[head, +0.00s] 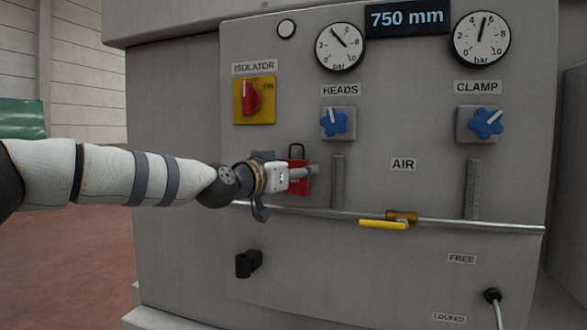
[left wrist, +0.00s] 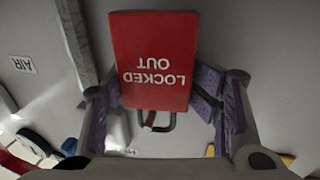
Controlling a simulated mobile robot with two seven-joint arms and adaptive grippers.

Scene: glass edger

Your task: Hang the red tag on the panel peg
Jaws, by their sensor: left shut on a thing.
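The red tag (head: 299,177) is in my left gripper (head: 300,174), in front of the panel below the isolator. Its dark loop (head: 297,151) stands up above it. In the left wrist view the red tag (left wrist: 155,60) reads LOCKED OUT, upside down in the picture. It sits between the two fingers, and the loop (left wrist: 170,124) shows at its lower edge. A small reddish piece shows within the loop; I cannot tell what it is. A black fitting (head: 248,263) sticks out from the panel at the lower left; I cannot tell whether it is the peg. My right gripper is out of view.
A metal rail (head: 335,212) with a yellow lever (head: 383,224) crosses the panel below the tag. The red isolator switch (head: 250,97) is above, and a blue HEADS knob (head: 336,122) is above right. A grey vertical bar (head: 338,182) stands just right of the tag.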

